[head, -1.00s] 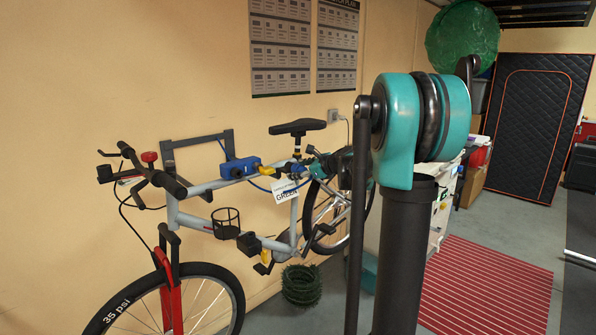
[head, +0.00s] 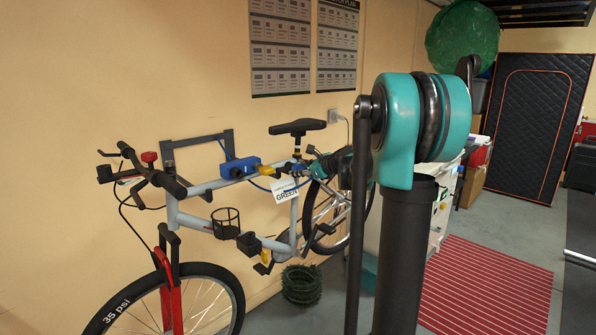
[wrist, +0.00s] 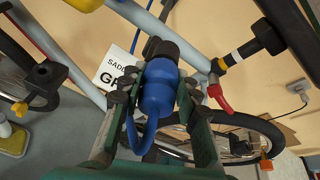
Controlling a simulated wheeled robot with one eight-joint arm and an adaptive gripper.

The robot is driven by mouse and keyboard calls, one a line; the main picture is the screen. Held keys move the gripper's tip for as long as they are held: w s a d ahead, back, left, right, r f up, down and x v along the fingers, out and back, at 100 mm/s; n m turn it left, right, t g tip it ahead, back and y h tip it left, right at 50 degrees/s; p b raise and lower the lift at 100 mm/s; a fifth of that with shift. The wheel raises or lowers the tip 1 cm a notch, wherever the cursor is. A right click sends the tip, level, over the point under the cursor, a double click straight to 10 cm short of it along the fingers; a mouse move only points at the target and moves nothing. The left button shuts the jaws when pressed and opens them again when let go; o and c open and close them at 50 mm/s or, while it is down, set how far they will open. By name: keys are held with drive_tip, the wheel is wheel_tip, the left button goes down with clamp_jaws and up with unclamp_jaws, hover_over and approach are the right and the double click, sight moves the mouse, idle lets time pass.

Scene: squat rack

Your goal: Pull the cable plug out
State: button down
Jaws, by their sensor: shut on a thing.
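A blue plug (wrist: 158,92) with a black collar lies between the two fingers of my gripper (wrist: 157,98) in the wrist view. My gripper is shut on it. A blue cable (wrist: 132,132) curves from the plug's lower end. In the head view my gripper (head: 312,168) is beside the bike's top tube, under the saddle, and largely covers the plug. A blue box (head: 238,167) with a yellow end (head: 265,171) sits on the tube left of the gripper. I cannot tell from the head view whether the plug touches the yellow end.
The grey bike (head: 205,190) hangs at a wall bracket (head: 200,145). Its saddle (head: 298,127) is above my gripper, and a white tag (head: 285,191) hangs below. A green coil (head: 301,284) lies on the floor. A wall outlet (head: 336,115) is behind. A red striped mat (head: 490,285) lies right.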

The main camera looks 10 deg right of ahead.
drive_tip(key=shift+s+d, duration=0.35)
drive_tip(key=shift+s, duration=0.25)
idle(0.4)
drive_tip(key=s+d, duration=0.5)
drive_tip(key=s, duration=0.2)
idle(1.4)
